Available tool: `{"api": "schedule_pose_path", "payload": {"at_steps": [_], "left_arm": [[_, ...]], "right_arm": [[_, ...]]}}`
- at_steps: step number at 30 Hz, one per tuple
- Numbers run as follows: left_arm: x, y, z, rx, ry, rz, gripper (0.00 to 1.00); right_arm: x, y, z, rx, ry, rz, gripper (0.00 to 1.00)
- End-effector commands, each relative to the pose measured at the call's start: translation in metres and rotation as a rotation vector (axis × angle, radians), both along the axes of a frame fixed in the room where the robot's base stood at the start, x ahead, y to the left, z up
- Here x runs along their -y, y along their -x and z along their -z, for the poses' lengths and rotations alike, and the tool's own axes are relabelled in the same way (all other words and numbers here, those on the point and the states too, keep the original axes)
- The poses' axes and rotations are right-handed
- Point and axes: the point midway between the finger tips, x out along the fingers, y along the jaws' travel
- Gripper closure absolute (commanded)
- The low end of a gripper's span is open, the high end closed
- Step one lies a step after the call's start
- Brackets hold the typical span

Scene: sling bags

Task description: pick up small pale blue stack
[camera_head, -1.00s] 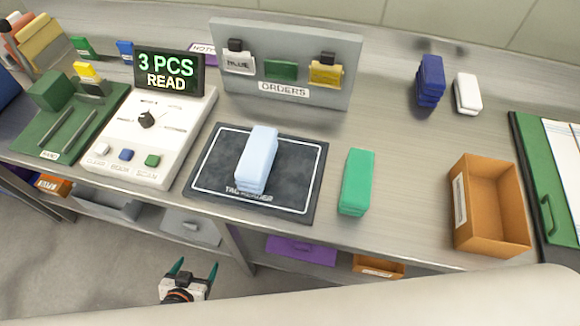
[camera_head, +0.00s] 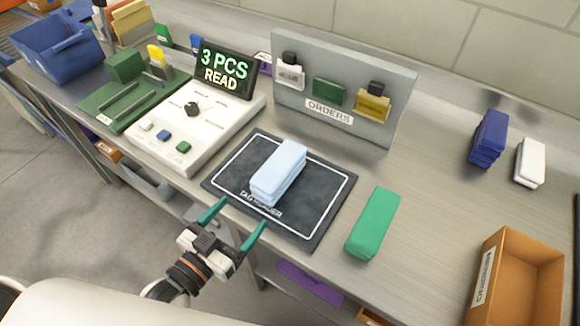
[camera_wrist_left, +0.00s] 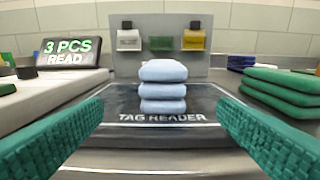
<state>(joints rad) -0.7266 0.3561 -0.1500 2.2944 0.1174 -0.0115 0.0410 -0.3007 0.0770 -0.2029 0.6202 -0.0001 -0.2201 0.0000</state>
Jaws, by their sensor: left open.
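The small pale blue stack (camera_head: 277,172) lies on the dark tag reader mat (camera_head: 225,178). In the left wrist view the pale blue stack (camera_wrist_left: 163,87) shows three layers and sits centred between my fingers, a little beyond their tips. My left gripper (camera_head: 233,219) is open and empty at the front edge of the mat, short of the stack. Its teal fingers (camera_wrist_left: 160,112) stand wide on both sides in the wrist view. My right gripper is not in view.
A green stack (camera_head: 373,223) lies right of the mat. A white console (camera_head: 190,125) with a screen reading 3 PCS stands left. A grey orders board (camera_head: 345,85) stands behind. Dark blue (camera_head: 489,138) and white (camera_head: 530,161) stacks and an orange box (camera_head: 515,280) are at the right.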

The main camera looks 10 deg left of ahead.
Motion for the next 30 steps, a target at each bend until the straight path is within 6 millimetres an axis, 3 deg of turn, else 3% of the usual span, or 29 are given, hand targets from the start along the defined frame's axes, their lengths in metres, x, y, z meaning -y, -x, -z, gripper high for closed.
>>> {"api": "schedule_pose_path", "payload": {"at_steps": [5,9,16,22,30], "left_arm": [[0.005,-0.008,-0.011,0.022,0.008,0.005,0.18],[0.012,-0.03,-0.011,0.023,0.01,0.005,0.18],[0.023,-0.058,-0.007,0.02,0.007,0.005,0.18],[0.027,-0.071,-0.006,0.02,0.007,0.006,0.18],[0.038,-0.107,-0.003,0.02,0.007,0.006,0.18]], "right_arm": [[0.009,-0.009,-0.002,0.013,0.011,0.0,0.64],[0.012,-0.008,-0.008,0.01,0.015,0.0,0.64],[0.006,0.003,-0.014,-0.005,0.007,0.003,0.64],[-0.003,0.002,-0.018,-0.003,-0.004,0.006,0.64],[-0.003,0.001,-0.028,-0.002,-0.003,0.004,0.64]]}}
